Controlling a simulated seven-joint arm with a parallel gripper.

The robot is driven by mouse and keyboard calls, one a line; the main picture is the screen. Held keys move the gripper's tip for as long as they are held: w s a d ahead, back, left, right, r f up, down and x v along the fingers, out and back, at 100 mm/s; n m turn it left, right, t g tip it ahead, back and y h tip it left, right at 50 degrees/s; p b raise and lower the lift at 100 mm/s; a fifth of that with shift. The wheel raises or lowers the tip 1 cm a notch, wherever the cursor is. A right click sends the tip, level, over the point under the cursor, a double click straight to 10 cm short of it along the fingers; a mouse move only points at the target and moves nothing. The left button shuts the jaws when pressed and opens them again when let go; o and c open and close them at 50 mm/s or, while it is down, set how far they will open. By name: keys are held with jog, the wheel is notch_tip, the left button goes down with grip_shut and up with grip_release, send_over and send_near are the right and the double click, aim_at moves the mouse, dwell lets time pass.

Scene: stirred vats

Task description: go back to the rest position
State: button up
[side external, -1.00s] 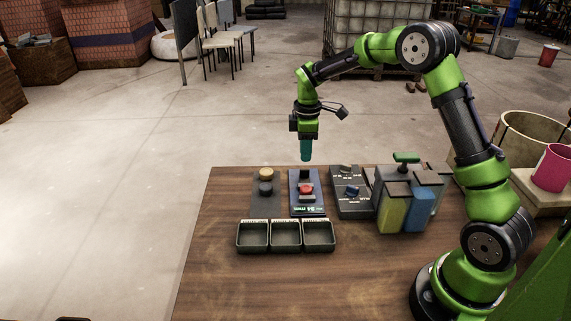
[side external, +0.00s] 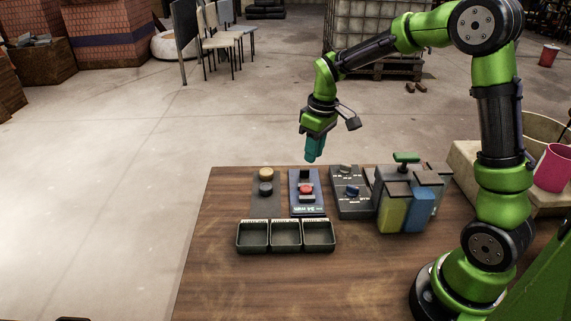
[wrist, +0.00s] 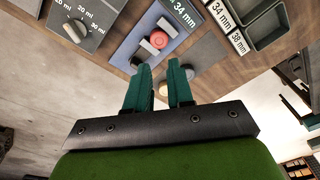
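My gripper (side external: 313,158) hangs above the far edge of the wooden table (side external: 225,285), a little tilted, with nothing below it touching. In the wrist view its two teal fingers (wrist: 160,82) stand apart with an empty gap between them, so it is open and holds nothing. My arm is bent up and over from its base at the right of the table.
A blue panel (side external: 297,209) with a red button (side external: 306,189), a dark dial panel (side external: 353,206), round pieces (side external: 266,174) and several black trays (side external: 286,246) stand below. A block with yellow and blue vats (side external: 391,215) and a pink cup (side external: 553,168) stand right. The table's front left is clear.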

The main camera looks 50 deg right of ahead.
jog(key=s+a+r+m+t, duration=0.3)
jog(key=s+a+r, duration=0.1)
jog(key=s, duration=0.5)
jog(key=s+a+r+m+t+y, duration=0.1)
jog(key=s+a+r+m+t, duration=0.1)
jog(key=s+a+r, duration=0.3)
jog(key=s+r+t, duration=0.1)
jog(key=s+r, duration=0.1)
jog(key=s, duration=0.2)
jog(key=shift+r+m, duration=0.2)
jog(key=shift+m, duration=0.2)
jog(key=shift+a, duration=0.1)
